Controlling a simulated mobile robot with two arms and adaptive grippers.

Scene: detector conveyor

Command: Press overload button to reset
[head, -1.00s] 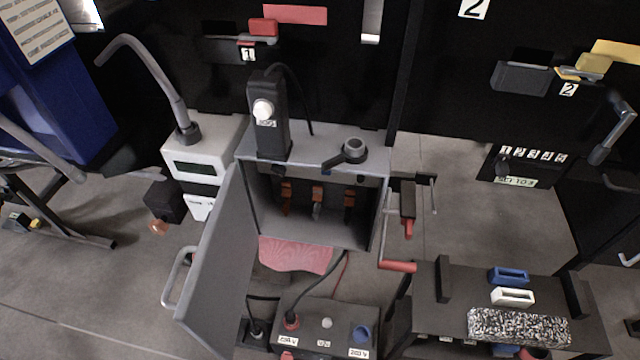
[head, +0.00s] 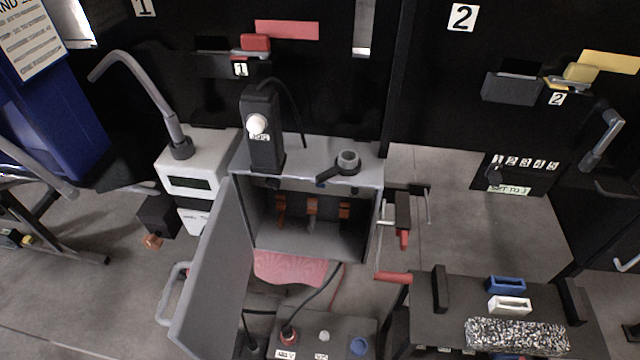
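No button clearly marked as overload can be read. A white round button (head: 257,124) with a small unreadable label sits on the front of an upright black box (head: 264,152) on top of the open grey cabinet (head: 310,241). A low dark box (head: 305,330) at the bottom has a small white knob (head: 323,337), a red plug or knob (head: 288,336) and a blue knob (head: 358,346); the bottom picture edge cuts it off. Neither of my grippers is in view.
The grey cabinet door (head: 212,275) stands open to the left. A red-handled crank (head: 394,277) juts out right of the cabinet. A dark bench (head: 445,318) with blue and white holders and a speckled block stands at the lower right. Grey floor (head: 455,215) is clear behind it.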

